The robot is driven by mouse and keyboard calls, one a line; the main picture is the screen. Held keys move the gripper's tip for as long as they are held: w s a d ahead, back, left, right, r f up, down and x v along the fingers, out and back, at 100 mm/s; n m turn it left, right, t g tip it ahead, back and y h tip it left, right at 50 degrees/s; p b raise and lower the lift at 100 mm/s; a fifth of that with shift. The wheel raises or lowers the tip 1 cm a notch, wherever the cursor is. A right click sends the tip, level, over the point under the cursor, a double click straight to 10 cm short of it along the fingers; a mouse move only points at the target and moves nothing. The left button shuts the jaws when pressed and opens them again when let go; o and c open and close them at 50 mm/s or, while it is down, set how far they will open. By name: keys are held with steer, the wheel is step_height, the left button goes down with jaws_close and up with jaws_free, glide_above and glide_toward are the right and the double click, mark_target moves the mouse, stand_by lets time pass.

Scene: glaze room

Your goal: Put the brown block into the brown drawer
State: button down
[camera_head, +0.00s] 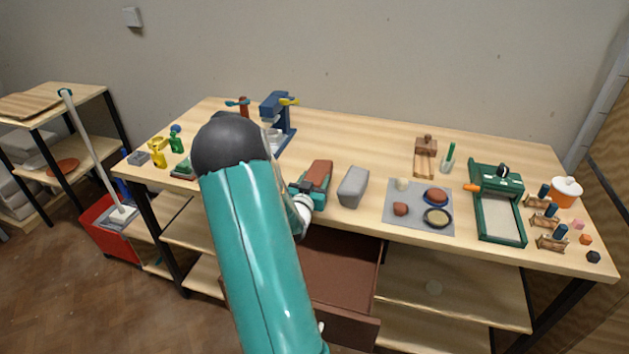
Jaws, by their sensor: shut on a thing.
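The brown drawer (343,265) is pulled open under the front edge of the table, and its inside shows empty where my arm does not cover it. My gripper (312,192) is above the table's front edge, behind and above the open drawer. It is shut on the brown block (320,172), a reddish-brown piece showing between and beyond the teal fingers. My arm hides the left part of the drawer. I cannot tell whether the block touches the table top.
A grey rounded block (353,187) stands just right of my gripper. A grey mat (391,217) with small dishes and lumps lies further right, beside a green framed tray (485,215). A blue machine (279,112) stands behind my arm. The table's back middle is clear.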

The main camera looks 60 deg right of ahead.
steer(key=c, duration=0.6)
jaws_free()
steer(key=shift+f, duration=0.2)
